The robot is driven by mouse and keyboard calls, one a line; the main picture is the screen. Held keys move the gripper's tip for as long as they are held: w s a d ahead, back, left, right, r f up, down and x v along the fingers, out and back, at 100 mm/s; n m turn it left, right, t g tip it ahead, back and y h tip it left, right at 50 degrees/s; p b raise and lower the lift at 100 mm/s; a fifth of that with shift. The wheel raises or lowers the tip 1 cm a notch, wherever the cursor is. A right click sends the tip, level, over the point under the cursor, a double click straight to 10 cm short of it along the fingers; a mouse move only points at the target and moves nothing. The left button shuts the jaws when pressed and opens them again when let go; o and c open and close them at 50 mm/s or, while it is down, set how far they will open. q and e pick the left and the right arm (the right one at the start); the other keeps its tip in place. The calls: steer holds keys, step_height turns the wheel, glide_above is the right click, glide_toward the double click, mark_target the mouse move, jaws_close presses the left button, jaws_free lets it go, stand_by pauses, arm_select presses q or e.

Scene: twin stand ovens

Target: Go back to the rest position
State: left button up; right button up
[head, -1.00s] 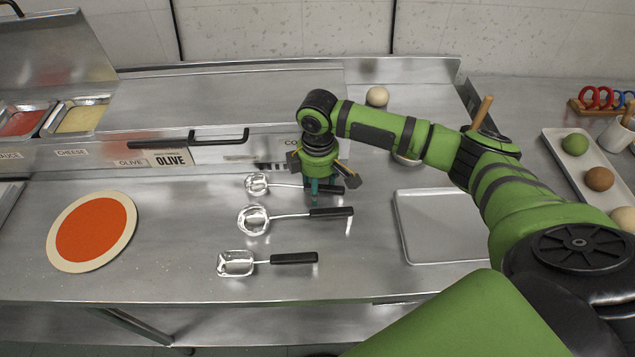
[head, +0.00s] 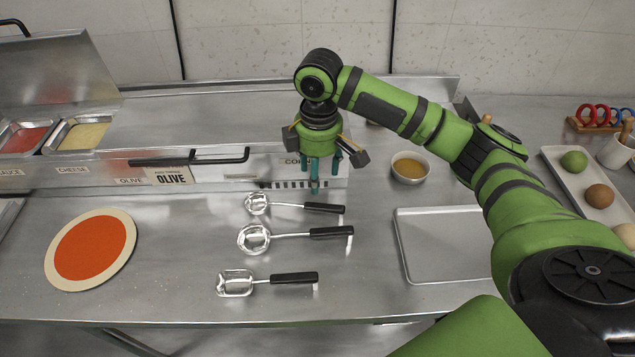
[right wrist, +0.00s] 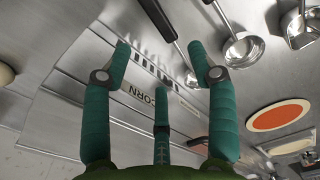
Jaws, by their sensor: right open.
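My right gripper (head: 320,178) hangs fingers down in the head view, above the counter just behind the ladles. Its teal fingers are apart and empty, and they also show spread in the right wrist view (right wrist: 160,62). Three black-handled tools lie on the steel counter: a far ladle (head: 257,204), a middle ladle (head: 254,239) and a near square-headed tool (head: 236,283). The fingers are apart from the far ladle's handle. My left gripper is in neither view.
A pizza base with red sauce (head: 92,248) lies at left. A metal tray (head: 442,246) and a small bowl (head: 410,168) are at right. A white tray with several balls (head: 587,187) stands further right. A lidded topping station (head: 220,125) runs along the back.

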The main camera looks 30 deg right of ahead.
steer(key=shift+r, duration=0.4)
